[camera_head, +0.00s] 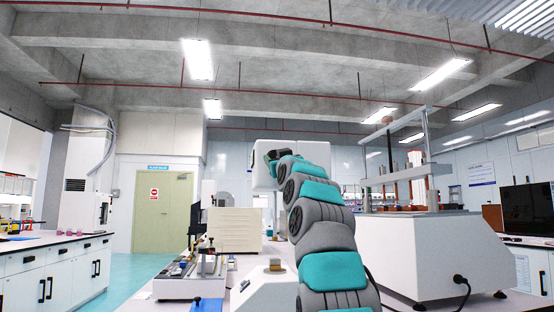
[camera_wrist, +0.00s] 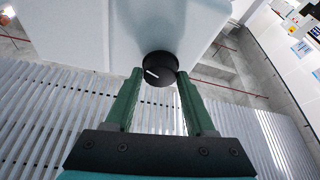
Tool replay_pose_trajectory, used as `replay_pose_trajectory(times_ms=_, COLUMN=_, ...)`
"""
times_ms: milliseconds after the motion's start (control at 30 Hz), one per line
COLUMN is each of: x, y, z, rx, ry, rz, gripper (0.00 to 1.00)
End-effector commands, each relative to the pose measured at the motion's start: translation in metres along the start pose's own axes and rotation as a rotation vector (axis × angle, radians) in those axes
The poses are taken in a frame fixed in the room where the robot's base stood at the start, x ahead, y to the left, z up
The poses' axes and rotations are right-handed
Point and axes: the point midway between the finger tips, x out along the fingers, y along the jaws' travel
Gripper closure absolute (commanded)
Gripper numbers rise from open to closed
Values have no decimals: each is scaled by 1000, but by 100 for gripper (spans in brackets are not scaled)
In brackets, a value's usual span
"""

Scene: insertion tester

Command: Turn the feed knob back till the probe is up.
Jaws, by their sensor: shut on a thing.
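The feed knob (camera_wrist: 160,69) is a round black knob with a white pointer line, on the underside or face of a pale housing (camera_wrist: 110,30) in the wrist view. The line points to the upper left part of the knob's left side. My gripper (camera_wrist: 158,75) has its two green fingers on either side of the knob, shut on it. I cannot make out the probe in either view.
A large white machine (camera_head: 430,250) with a metal frame stands right of my arm. A bench with a small instrument (camera_head: 190,280) and a beige box (camera_head: 235,229) lies left of it. Open floor (camera_head: 125,275) shows at left.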

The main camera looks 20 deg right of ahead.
Motion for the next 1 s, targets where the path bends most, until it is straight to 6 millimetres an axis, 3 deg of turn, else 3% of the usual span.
replay_pose_trajectory(times_ms=367, x=0, y=0, z=0, rx=0, ry=0, rz=0, gripper=100)
replay_pose_trajectory(times_ms=400, x=0, y=0, z=0, rx=0, ry=0, rz=0, gripper=42)
replay_pose_trajectory(times_ms=633, x=0, y=0, z=0, rx=0, ry=0, rz=0, gripper=16)
replay_pose_trajectory(times_ms=1000, x=-4, y=0, z=2, rx=0, ry=-1, rz=0, gripper=16)
